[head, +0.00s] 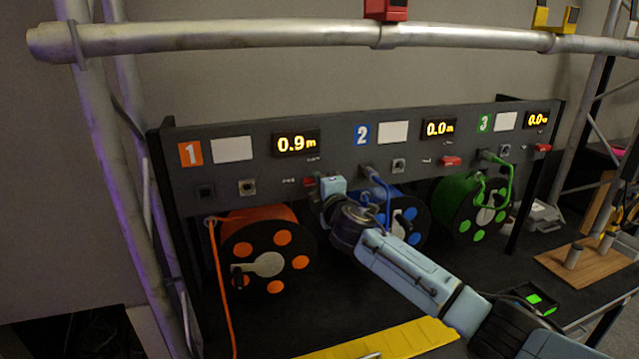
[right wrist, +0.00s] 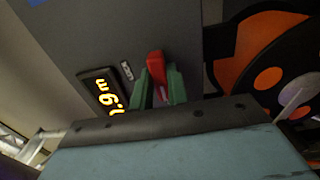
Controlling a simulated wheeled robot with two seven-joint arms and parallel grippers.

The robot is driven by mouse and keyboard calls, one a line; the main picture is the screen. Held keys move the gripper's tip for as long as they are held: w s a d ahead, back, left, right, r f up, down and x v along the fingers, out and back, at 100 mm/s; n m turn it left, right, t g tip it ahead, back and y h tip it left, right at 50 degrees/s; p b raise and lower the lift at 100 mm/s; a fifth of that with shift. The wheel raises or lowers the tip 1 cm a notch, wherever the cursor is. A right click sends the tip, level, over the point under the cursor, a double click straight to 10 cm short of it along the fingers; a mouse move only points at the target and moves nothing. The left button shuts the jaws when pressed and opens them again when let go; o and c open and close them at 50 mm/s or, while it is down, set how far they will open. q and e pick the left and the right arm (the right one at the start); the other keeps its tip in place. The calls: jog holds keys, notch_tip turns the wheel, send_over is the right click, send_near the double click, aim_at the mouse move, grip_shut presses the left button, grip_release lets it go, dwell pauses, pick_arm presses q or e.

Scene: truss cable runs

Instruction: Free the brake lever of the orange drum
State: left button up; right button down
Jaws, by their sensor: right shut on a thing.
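The orange drum (head: 268,250) sits under the number 1 end of the dark panel. Its orange cable (head: 224,290) hangs down at the left. The panel display above it (head: 297,144) reads 0.9 m. The red brake lever (head: 309,182) sticks out of the panel below that display. My right gripper (head: 318,186) is at this lever. In the right wrist view the green fingers (right wrist: 161,88) are closed around the red lever (right wrist: 156,66), whose end shows above them. The lever's base is partly hidden. My left gripper is not in view.
A blue drum (head: 408,228), partly behind my right arm, and a green drum (head: 470,208) stand to the right. Their red levers (head: 451,161) are on the same panel. A metal truss tube (head: 250,36) crosses above. A yellow strip (head: 400,340) lies in front.

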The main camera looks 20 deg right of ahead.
dwell(0.4)
jog(key=c, duration=1.4)
grip_release()
jog(key=shift+o, duration=0.2)
jog(key=shift+s, duration=0.1)
jog(key=s+b, duration=0.2)
jog(key=s, duration=1.1)
jog(key=shift+d, duration=0.2)
jog(key=shift+s+f, duration=0.1)
